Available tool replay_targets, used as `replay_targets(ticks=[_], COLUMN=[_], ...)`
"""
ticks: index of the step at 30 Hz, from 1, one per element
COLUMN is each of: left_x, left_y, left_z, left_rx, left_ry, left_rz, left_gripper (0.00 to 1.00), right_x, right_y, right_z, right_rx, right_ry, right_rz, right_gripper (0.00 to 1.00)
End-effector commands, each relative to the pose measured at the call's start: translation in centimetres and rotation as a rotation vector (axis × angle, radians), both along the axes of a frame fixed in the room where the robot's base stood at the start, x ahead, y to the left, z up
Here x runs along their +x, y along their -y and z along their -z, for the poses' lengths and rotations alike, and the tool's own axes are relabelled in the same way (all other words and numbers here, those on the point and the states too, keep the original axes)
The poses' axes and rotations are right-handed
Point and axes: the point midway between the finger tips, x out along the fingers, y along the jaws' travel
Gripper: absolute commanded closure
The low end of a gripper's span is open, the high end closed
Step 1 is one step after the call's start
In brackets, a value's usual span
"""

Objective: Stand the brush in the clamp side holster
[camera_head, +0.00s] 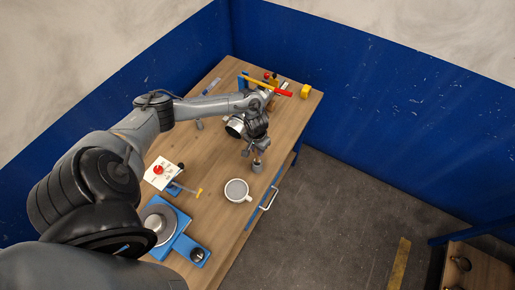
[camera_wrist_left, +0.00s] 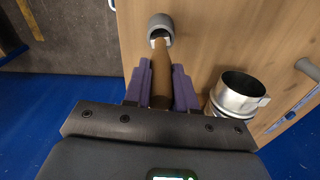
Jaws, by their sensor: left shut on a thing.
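The brush (camera_wrist_left: 161,75) has a brown handle, held between the purple fingers of my left gripper (camera_wrist_left: 160,92). Its far end, with a pale part, lines up with the mouth of a grey tube-shaped holster (camera_wrist_left: 160,24); I cannot tell how deep it sits. In the head view my left gripper (camera_head: 256,149) is right above this grey holster (camera_head: 257,167), near the table's right edge. A second grey tube shows in the head view (camera_head: 199,124) and in the wrist view (camera_wrist_left: 307,68). The views do not settle which one is the clamp side holster. My right gripper is not in view.
A metal cup (camera_wrist_left: 238,95) stands beside the gripper, and a white mug (camera_head: 237,191) stands nearer in the head view. A white board with a red knob (camera_head: 160,170) and a blue device (camera_head: 172,238) are at the left. Floor lies beyond the right edge.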

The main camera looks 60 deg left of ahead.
Motion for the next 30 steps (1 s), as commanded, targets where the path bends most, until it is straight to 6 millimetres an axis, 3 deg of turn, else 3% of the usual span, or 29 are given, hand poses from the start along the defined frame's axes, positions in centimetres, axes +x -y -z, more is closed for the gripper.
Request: replay_targets(ticks=[21, 22, 27, 30], left_x=[0.0, 0.0, 0.0, 0.0], left_y=[0.0, 0.0, 0.0, 0.0], left_z=[1.8, 1.8, 1.7, 1.7], left_rx=[0.0, 0.0, 0.0, 0.0], left_ry=[0.0, 0.0, 0.0, 0.0], left_rz=[-0.001, 0.0, 0.0, -0.001], left_gripper=[1.0, 0.73, 0.47, 0.45], right_x=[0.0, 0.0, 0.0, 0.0], right_y=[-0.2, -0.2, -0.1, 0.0], right_z=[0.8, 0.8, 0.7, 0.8], right_rx=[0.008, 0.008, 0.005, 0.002], right_ry=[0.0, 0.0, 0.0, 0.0], right_rz=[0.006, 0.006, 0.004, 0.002], right_gripper=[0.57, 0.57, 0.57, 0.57])
